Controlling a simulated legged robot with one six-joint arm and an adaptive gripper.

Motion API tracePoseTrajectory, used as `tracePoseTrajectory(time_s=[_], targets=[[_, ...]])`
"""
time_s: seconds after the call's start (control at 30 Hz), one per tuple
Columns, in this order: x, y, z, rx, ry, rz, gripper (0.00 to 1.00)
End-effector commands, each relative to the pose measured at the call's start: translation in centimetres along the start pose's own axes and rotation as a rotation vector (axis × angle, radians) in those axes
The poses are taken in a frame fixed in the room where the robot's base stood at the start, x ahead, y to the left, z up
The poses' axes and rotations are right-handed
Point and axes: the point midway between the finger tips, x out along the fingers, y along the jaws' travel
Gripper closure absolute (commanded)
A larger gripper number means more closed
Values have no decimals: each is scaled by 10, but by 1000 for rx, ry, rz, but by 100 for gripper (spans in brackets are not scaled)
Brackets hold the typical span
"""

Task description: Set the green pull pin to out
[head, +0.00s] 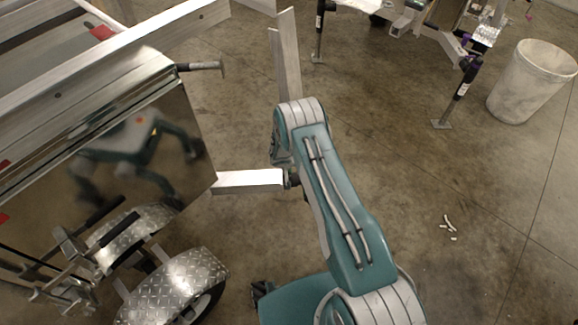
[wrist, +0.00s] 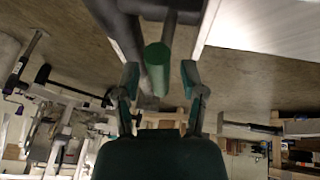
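The green pull pin (wrist: 157,68) shows in the wrist view as a green round-ended cylinder, with a grey metal part just above it in the picture. My gripper (wrist: 160,75) is open, with one fingertip on each side of the green end. I see gaps between the pin and both fingertips, so it is not gripped. I cannot tell how deep the pin sits between the fingers. In the head view the pin is not visible, and my arm hides most of the gripper.
In the head view a trailer with polished side panel (head: 150,150) and diamond-plate fender (head: 180,285) stands at left. A metal beam (head: 250,181) sticks out toward my arm, and an upright bar (head: 286,55) stands behind. A white bin (head: 530,85) is at right; floor there is mostly clear.

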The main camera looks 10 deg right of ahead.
Motion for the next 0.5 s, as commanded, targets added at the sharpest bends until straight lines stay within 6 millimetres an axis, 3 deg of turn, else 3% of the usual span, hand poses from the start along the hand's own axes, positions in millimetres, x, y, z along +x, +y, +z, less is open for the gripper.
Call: tracePoseTrajectory(time_s=[0.33, 0.5], targets=[[-1, 0, 0, 1, -1, -1, 42], [-19, -1, -1, 0, 0, -1, 42]])
